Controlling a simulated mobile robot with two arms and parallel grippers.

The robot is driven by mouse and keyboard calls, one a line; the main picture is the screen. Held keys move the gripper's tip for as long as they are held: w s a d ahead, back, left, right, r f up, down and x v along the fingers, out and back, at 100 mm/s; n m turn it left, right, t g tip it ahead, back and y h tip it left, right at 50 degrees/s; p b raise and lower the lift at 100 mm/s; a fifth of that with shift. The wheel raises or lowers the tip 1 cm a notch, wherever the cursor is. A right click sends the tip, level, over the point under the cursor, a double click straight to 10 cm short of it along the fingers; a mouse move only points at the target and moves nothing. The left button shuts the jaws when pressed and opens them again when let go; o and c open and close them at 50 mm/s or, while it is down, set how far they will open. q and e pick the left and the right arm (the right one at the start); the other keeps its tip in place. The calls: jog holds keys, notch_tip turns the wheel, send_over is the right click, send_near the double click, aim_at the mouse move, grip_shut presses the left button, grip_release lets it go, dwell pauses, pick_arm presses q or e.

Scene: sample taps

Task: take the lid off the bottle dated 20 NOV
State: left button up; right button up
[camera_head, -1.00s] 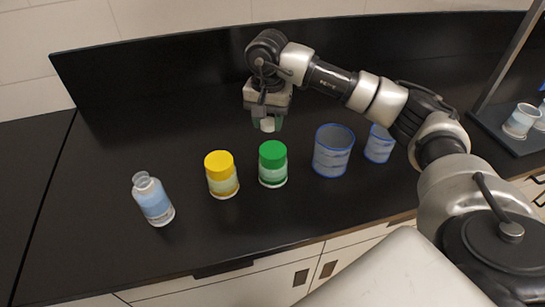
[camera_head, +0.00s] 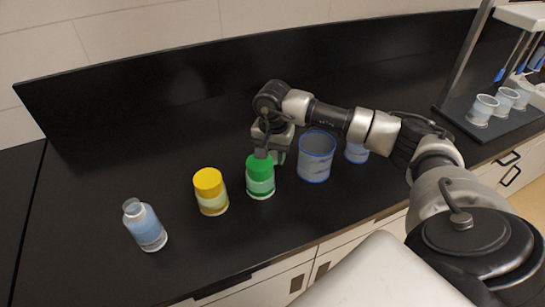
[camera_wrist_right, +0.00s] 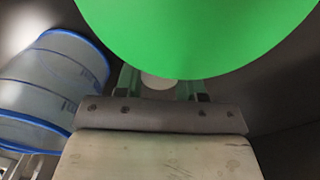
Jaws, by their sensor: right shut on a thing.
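A bottle with a blue label (camera_head: 145,228) stands at the left in the head view; its narrow neck shows no lid. Its date is too small to read. My right gripper (camera_head: 276,155) is low, just behind the green-lidded jar (camera_head: 260,178). In the right wrist view the gripper (camera_wrist_right: 160,84) is shut on a small round white lid (camera_wrist_right: 158,81), partly covered by the green lid close to the camera. The white lid is hidden in the head view. My left gripper is not in view.
A yellow-lidded jar (camera_head: 211,193) stands left of the green one. Blue-rimmed beakers (camera_head: 316,158) (camera_head: 357,152) stand to the right. A rack with several cups (camera_head: 482,110) is at far right. The counter (camera_head: 120,130) behind the bottle and yellow jar is clear.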

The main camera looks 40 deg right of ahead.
notch_tip(320, 180, down, 2)
jog(key=shift+f, duration=0.1)
jog(key=o, duration=1)
